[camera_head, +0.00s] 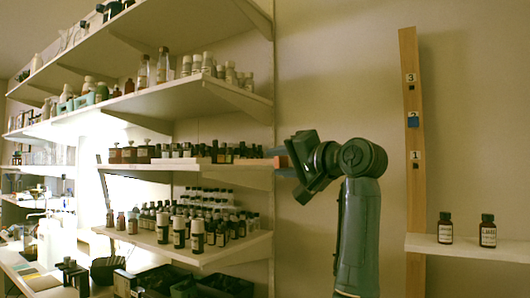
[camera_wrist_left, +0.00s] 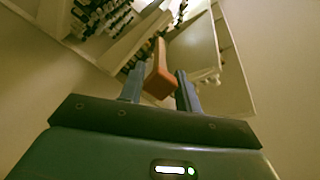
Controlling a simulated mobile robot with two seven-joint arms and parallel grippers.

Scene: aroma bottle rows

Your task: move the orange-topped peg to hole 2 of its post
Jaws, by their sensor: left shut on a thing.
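My left gripper (camera_head: 281,162) is shut on the orange-topped peg (camera_wrist_left: 159,78). In the left wrist view the orange block sits between the two blue-grey fingertips, and the gripper shows there too (camera_wrist_left: 160,88). In the head view the gripper points left, beside the end of a bottle shelf, and a small orange-red bit shows at its tip. The wooden post (camera_head: 409,60) stands upright to the right, well apart from the gripper. It carries labels 3, 2 and 1 from top to bottom. A blue patch (camera_head: 411,122) shows by label 2, and dark spots show by labels 3 and 1.
Wall shelves (camera_head: 200,100) with several rows of bottles fill the left. A small shelf (camera_head: 470,248) at lower right holds two dark bottles (camera_head: 445,228), (camera_head: 488,231) and stands near the post. Bare wall lies between my arm and the post.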

